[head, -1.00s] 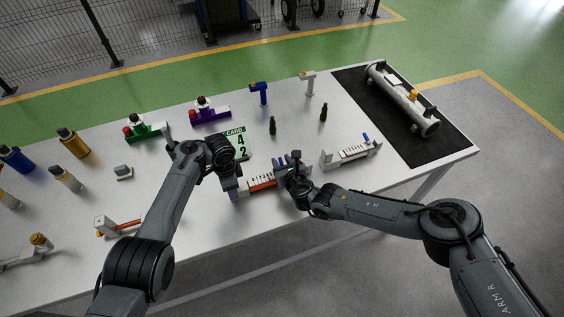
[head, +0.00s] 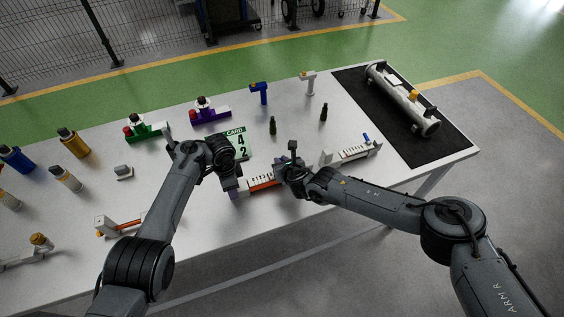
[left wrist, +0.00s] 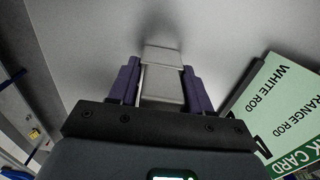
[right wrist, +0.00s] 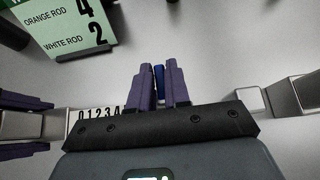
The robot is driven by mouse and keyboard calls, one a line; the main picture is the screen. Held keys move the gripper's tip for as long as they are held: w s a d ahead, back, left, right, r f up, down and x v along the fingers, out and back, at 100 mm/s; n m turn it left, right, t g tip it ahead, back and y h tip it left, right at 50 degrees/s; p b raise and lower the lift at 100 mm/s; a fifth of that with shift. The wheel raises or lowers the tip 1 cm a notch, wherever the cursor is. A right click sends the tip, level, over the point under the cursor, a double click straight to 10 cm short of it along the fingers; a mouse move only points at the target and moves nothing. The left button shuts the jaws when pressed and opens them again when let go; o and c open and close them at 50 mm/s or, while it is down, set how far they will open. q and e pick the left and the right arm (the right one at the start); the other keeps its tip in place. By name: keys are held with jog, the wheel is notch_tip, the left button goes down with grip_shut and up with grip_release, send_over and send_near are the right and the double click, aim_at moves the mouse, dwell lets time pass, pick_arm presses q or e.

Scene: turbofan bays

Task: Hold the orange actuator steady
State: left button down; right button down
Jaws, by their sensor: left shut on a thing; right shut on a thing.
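The orange actuator (head: 262,184) lies on the table near the front edge, with an orange rod and a number scale. My left gripper (head: 236,188) is shut on its grey end block, which shows between purple fingers in the left wrist view (left wrist: 162,85). My right gripper (head: 292,176) is at its right end. In the right wrist view that gripper (right wrist: 160,85) is shut on a blue knob (right wrist: 158,78). The scale (right wrist: 100,113) reads 0 to 4 beside it; the rest is hidden under the gripper. A green card (head: 237,143) says orange rod 4, white rod 2.
A second actuator (head: 352,151) with a blue knob lies just right of my right gripper. Two dark green bottle-like items (head: 273,126) stand behind. A grey cylinder assembly (head: 402,98) rests on a black mat (head: 447,138). Coloured parts stand along the left and back.

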dwell(0.3)
jog(key=c, duration=1.2)
grip_release()
jog(key=shift+o, duration=0.2)
jog(key=shift+s+r, duration=0.1)
jog(key=v, duration=1.1)
jog(key=shift+s+d+r, duration=0.15)
jog(key=shift+s+r, duration=0.1)
pick_arm(q)
jog(key=shift+c, duration=2.1)
grip_release()
jog(key=shift+r, duration=0.1)
